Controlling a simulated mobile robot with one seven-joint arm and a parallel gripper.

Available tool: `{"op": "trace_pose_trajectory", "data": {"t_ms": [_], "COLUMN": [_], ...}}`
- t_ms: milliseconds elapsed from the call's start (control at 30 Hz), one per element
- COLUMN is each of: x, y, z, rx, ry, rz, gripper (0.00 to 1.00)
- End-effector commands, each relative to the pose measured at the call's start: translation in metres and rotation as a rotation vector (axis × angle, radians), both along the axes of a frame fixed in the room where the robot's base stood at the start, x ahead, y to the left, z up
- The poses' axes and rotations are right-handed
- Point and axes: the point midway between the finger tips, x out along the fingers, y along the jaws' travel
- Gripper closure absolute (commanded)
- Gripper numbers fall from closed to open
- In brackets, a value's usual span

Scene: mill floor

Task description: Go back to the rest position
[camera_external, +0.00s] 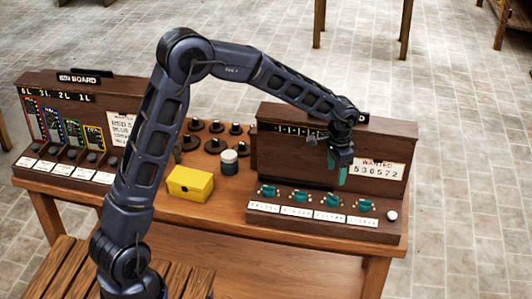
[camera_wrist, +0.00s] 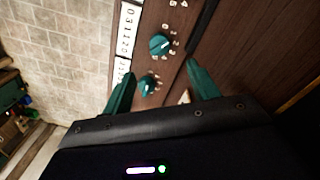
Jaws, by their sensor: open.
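My gripper (camera_external: 337,168) hangs at the end of my bent arm, in front of the right-hand wooden panel (camera_external: 277,160). Its two teal fingers are apart with nothing between them in the wrist view (camera_wrist: 160,70). Below it, a row of teal knobs (camera_external: 300,199) runs along the panel's sloped base. In the wrist view, one teal knob (camera_wrist: 160,44) shows beyond the fingertips, and another knob (camera_wrist: 147,85) shows between the fingers. I cannot tell from the pictures how far the fingertips are from the knobs.
A yellow box (camera_external: 190,184) and a grey canister with a white lid (camera_external: 229,162) stand mid-table. Several dark round pieces (camera_external: 213,145) stand behind them. The bin board (camera_external: 66,110) is at left. The wanted sign (camera_external: 377,169) reads 536572. Tiled floor surrounds the table.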

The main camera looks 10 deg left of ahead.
Motion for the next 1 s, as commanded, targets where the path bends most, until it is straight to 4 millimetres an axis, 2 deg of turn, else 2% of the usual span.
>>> {"op": "trace_pose_trajectory", "data": {"t_ms": [400,533,667,1000], "x": [0.0,0.001,0.003,0.003], "y": [0.0,0.008,0.03,0.111], "z": [0.0,0.005,0.019,0.064], "rx": [0.0,0.0,0.002,0.003], "ry": [0.0,-0.004,-0.016,-0.062], "rz": [0.001,0.017,0.062,0.222], "gripper": [0.41,0.41,0.41,0.41]}}
